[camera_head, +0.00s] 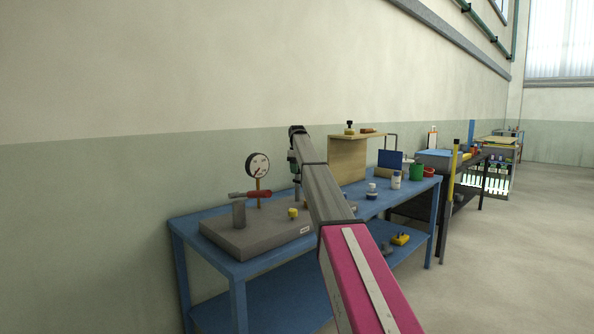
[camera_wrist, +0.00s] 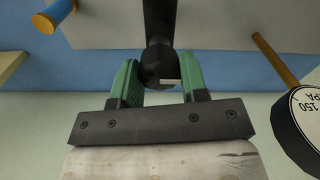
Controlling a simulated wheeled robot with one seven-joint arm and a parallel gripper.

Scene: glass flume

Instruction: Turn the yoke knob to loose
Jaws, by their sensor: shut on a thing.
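The black yoke knob (camera_wrist: 157,68) shows in the wrist view, round, with a small white mark on its side. A black shaft runs from it toward the top edge of that view. My gripper (camera_wrist: 158,72) has one green finger on each side of the knob and is shut on it. In the head view my gripper (camera_head: 295,168) is over the grey base plate (camera_head: 238,244) on the blue bench, right of the dial gauge. My arm hides part of this area, and the knob cannot be made out there. No loose or tight lettering is readable.
The dial gauge (camera_head: 258,166) stands close by and also shows at the wrist view's right edge (camera_wrist: 302,125). A red-handled lever (camera_head: 252,195) and a yellow-topped piece (camera_head: 293,213) are on the plate. A wooden box (camera_head: 347,157) stands behind my arm on the blue bench (camera_head: 205,262).

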